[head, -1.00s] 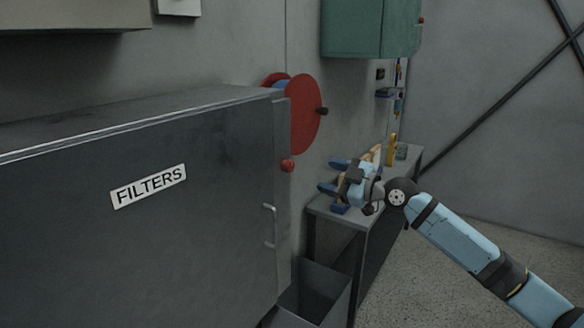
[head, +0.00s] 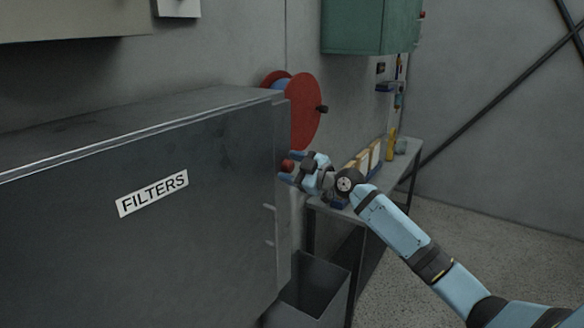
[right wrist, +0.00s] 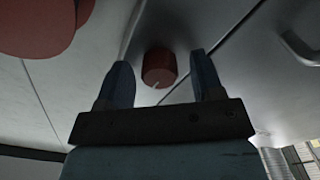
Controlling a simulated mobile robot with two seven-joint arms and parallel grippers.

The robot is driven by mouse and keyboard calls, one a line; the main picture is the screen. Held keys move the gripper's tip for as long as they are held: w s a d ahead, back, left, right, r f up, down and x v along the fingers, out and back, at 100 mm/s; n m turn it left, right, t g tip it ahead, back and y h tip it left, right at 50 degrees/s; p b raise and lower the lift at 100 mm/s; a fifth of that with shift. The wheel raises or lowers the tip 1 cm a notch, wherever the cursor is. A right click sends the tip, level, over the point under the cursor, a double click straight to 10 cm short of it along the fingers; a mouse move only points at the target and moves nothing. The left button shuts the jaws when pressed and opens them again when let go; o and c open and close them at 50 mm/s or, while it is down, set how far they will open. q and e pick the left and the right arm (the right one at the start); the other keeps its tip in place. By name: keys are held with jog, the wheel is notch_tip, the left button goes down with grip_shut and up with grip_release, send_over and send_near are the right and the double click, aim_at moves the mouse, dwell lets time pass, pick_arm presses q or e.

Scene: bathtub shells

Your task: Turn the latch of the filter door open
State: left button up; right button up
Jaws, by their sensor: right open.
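The filter door (head: 150,235) is the dark grey front of the cabinet labelled FILTERS; it looks shut. Its latch appears to be the red knob (head: 287,165) at the door's right edge, partly hidden by my gripper. In the right wrist view the red knob (right wrist: 158,67) shows a small pale mark and sits ahead, between the two fingertips. My right gripper (head: 292,168) is open, its blue fingers pointing at the knob, one above and one below it in the head view. I cannot tell whether they touch it. My left gripper is not in view.
A door handle (head: 268,225) is below the knob. A red reel (head: 306,112) is on the wall behind. A narrow bench (head: 405,160) with several upright items stands behind my right arm. A grey open bin (head: 315,290) is on the floor below.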

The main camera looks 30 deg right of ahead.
jog(key=c, duration=0.9)
